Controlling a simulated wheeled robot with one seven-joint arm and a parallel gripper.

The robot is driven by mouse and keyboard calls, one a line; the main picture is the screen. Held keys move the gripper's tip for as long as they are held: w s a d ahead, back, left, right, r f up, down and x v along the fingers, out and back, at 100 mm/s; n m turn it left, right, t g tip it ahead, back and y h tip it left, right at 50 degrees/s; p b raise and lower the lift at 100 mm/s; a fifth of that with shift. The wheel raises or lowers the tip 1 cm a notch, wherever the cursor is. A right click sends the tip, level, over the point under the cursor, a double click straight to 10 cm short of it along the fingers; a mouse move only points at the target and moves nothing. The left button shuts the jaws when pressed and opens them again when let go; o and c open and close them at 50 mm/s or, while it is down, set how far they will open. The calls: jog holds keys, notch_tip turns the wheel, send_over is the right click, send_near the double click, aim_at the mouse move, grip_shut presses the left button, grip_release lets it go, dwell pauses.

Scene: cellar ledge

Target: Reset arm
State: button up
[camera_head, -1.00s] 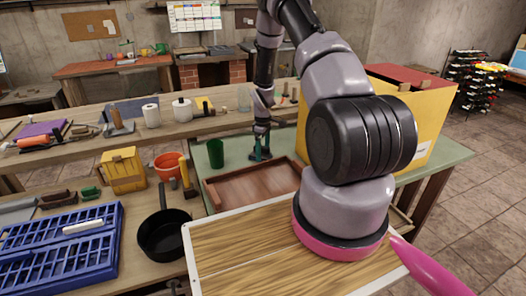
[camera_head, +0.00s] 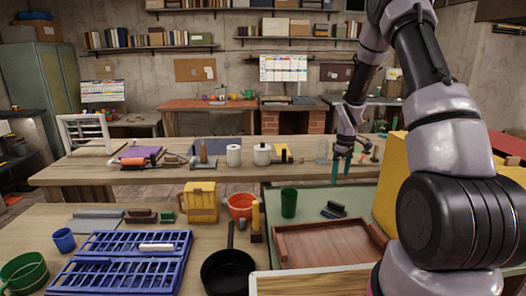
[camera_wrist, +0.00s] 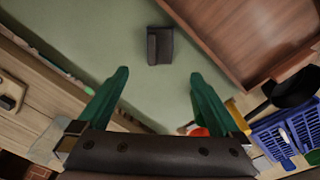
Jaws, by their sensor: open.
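My gripper (camera_head: 341,170) has teal fingers and hangs over the far edge of the green table in the head view. In the wrist view my gripper (camera_wrist: 158,90) shows its two fingers spread apart with nothing between them. A small dark block-like object (camera_head: 333,209) lies on the green tabletop beyond the fingertips; it also shows in the wrist view (camera_wrist: 160,45). My arm rises at the right of the head view and hides part of the yellow box.
A brown wooden tray (camera_head: 285,262) and a green cup (camera_head: 288,202) are on the green table. A yellow box (camera_head: 390,180) stands at the right. A black pan (camera_head: 228,272), orange bucket (camera_head: 240,204) and blue rack (camera_head: 110,275) are at the left. The green surface beside the dark object is bare.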

jog(key=s+a+r+m+t, duration=0.1)
jog(key=s+a+r+m, duration=0.15)
jog(key=r, duration=0.55)
jog(key=s+a+r+m+t, duration=0.1)
jog(key=s+r, duration=0.3)
jog(key=r, duration=0.4)
jog(key=s+a+r+m+t, duration=0.1)
jog(key=s+a+r+m, duration=0.15)
jog(key=r, duration=0.65)
jog(key=s+a+r+m+t, duration=0.1)
jog(key=s+r+m, duration=0.1)
jog(key=s, duration=0.5)
jog(key=s+a+r+m+t+y, duration=0.1)
jog(key=s+r+m, duration=0.1)
jog(key=s+r, duration=0.2)
jog(key=s+a+r+m+t+y, duration=0.1)
jog(key=s+r, duration=0.3)
jog(key=s, duration=0.6)
jog(key=shift+a+m+t, duration=0.4)
jog(key=shift+a+m, duration=0.05)
jog(key=shift+m, duration=0.15)
jog(key=shift+w, duration=0.1)
